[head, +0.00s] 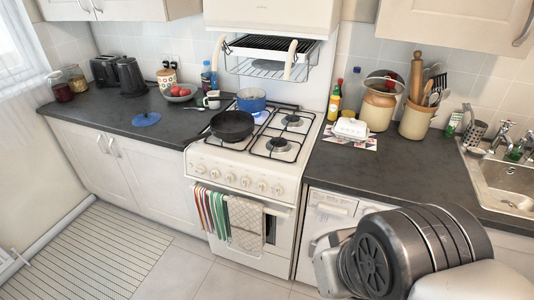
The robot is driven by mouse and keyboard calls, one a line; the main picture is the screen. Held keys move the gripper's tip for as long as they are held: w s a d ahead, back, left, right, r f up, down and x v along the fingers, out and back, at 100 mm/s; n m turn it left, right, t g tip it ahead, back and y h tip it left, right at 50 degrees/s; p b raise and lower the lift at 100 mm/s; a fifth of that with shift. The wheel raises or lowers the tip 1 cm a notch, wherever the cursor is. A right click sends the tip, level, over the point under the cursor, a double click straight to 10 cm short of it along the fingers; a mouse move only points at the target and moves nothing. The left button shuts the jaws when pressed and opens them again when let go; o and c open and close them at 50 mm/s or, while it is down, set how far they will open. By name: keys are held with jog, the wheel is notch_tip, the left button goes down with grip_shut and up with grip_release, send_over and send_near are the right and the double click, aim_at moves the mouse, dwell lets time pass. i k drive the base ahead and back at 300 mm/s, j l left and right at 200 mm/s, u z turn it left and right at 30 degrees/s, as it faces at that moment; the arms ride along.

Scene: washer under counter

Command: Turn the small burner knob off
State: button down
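The white stove (240,160) stands between two dark counters. A row of several cream knobs (245,182) runs along its front panel. I cannot tell which knob is the small burner's, or how each is turned. A blue pot (251,104) sits on a back left burner, with a blue glow like a flame by its base. A black frying pan (232,125) sits at the front left. The two right burners (278,144) are bare. Part of my arm fills the lower right; my gripper does not show.
Striped towels and a quilted cloth (246,222) hang from the oven door rail below the knobs. Right of the stove are a white butter dish (350,128), crocks with utensils (416,121) and a sink (505,187). The tiled floor before the stove is clear.

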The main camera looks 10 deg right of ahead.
aim_at(201, 169)
jog(key=i+j+z, duration=0.15)
jog(key=i+j, duration=0.5)
jog(key=i+j+z, duration=0.2)
jog(key=i+j, duration=0.4)
jog(key=j, duration=0.15)
